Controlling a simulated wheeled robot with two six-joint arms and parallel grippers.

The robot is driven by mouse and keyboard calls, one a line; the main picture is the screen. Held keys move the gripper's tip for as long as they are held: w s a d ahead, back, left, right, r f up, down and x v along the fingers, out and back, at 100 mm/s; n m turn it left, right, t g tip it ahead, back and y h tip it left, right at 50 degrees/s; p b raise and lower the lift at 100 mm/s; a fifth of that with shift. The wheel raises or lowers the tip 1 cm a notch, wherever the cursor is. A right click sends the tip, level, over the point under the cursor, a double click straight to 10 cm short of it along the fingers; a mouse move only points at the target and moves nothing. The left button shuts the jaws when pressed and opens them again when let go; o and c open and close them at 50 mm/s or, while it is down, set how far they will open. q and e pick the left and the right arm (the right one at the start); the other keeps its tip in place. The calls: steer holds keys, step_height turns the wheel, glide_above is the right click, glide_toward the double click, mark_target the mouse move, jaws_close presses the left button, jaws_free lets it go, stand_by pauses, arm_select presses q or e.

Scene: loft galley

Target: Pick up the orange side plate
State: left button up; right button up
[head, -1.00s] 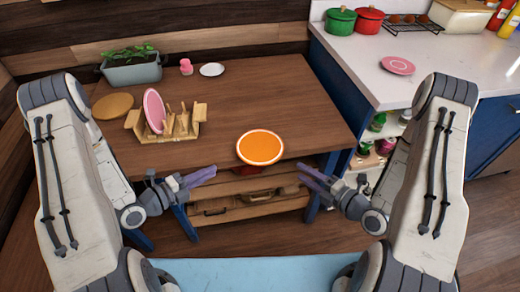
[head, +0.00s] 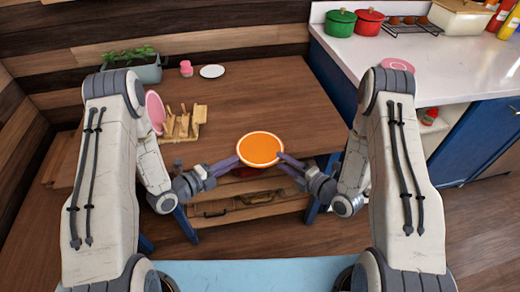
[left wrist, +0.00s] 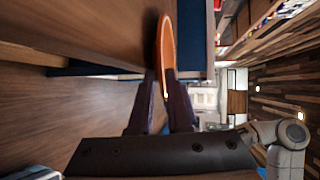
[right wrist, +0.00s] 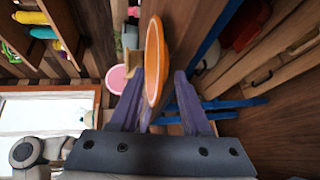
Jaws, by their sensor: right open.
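My right gripper (head: 281,158) is at the right rim. In the right wrist view its open fingers (right wrist: 157,74) stand on either side of the plate (right wrist: 154,60), with a gap visible.
On the wooden table (head: 265,90) are a wooden rack (head: 183,124) with a pink plate (head: 155,112), a pink item (head: 186,68), a white saucer (head: 212,71) and a planter (head: 147,72). A white counter (head: 440,70) stands at right. The table's middle is clear.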

steer(key=shift+x, duration=0.9)
arm_select(q)
steer(key=shift+x, duration=0.9)
jaws_close()
arm_select(e)
steer(key=c, duration=0.4)
jaws_close()
